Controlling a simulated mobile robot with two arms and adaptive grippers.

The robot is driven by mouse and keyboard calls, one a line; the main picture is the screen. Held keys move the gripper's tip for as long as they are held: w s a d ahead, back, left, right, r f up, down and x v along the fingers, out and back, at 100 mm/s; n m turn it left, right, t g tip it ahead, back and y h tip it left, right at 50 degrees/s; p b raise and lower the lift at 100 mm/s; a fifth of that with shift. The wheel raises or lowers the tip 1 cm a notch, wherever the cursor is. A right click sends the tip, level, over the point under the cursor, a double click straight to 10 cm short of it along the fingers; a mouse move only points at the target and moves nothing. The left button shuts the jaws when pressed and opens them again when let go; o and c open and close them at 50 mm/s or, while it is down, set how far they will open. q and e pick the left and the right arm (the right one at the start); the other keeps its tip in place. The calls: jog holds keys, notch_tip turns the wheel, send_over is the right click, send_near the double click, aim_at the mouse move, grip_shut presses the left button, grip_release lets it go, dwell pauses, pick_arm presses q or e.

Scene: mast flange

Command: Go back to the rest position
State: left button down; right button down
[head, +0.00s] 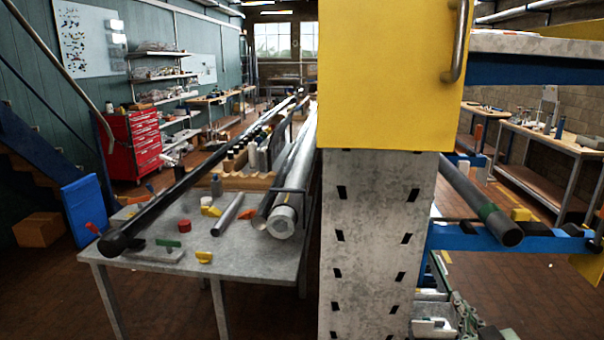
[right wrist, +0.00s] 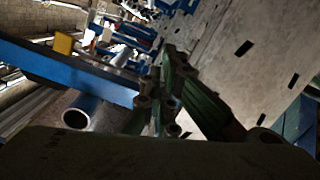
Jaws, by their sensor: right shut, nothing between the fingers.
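My right gripper (head: 440,272) shows low in the head view, just right of a grey slotted upright (head: 375,245) and below a blue beam (head: 480,240). Its dark green fingers (right wrist: 165,97) are in the middle of the right wrist view, shut with nothing between them. There, the slotted upright (right wrist: 235,45) is at the upper right, and the blue beam (right wrist: 70,70) is at the left. My left gripper is in neither view.
A yellow box (head: 390,75) with a handle is on the upright. A grey tube (head: 480,205) lies over the blue beam; its open end also shows in the right wrist view (right wrist: 80,113). A table (head: 150,262) with pipes stands left. Floor (head: 45,295) is clear at the lower left.

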jog(key=s+a+f+m+g, duration=0.1)
jog(key=s+a+f+g, duration=0.2)
jog(key=s+f, duration=0.4)
jog(key=s+a+f+g, duration=0.2)
jog(key=s+f+g, duration=0.25)
jog(key=f, duration=0.35)
jog(key=s+a+f+g+y, duration=0.1)
jog(key=s+a+f+g, duration=0.25)
jog(key=s, duration=0.55)
jog(key=s+a+f+g+y, duration=0.15)
jog(key=s+a+f, duration=0.25)
jog(key=s, duration=0.6)
notch_tip(320, 180, down, 28)
jog(key=s+g, duration=0.2)
jog(key=s+d+f+g, duration=0.1)
jog(key=s+d+f, duration=0.2)
jog(key=s+f, duration=1.1)
jog(key=shift+s+f+n+h, duration=0.15)
jog(key=shift+s+n+h, duration=0.25)
jog(key=shift+s, duration=0.5)
